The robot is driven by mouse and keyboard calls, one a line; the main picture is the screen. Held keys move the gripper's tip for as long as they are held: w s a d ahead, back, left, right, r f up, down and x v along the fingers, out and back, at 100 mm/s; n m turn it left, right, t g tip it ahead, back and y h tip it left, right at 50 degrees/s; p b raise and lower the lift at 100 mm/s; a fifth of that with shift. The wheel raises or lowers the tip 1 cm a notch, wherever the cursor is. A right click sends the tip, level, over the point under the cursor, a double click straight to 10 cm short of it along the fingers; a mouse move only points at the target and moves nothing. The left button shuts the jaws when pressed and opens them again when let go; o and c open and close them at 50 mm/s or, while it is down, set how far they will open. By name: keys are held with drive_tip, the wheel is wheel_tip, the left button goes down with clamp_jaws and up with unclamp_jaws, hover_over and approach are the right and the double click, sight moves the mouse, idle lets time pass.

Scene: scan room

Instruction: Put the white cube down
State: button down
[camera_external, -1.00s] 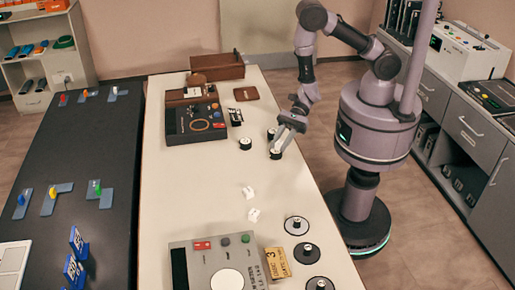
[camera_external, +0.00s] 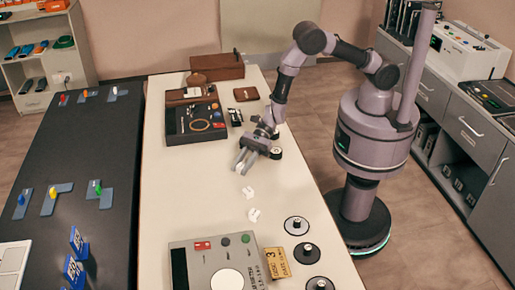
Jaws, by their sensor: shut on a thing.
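My gripper (camera_external: 243,168) is low over the middle of the white table (camera_external: 195,190), pointing down and to the left. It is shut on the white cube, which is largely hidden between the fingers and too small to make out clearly. Below the fingertips, small white pieces lie on the table, one group (camera_external: 248,192) close by and another (camera_external: 253,215) nearer the camera. I cannot tell whether the fingertips touch the table.
A black round weight (camera_external: 276,153) stands just right of my gripper. A dark instrument case (camera_external: 195,122) is at the back left. A grey panel (camera_external: 215,262), a yellow card (camera_external: 277,262) and dark discs (camera_external: 297,226) are at the front. The table's left middle is clear.

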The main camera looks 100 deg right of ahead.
drive_tip(key=shift+f, duration=0.15)
drive_tip(key=c, duration=1.1)
unclamp_jaws()
drive_tip(key=shift+c, duration=0.2)
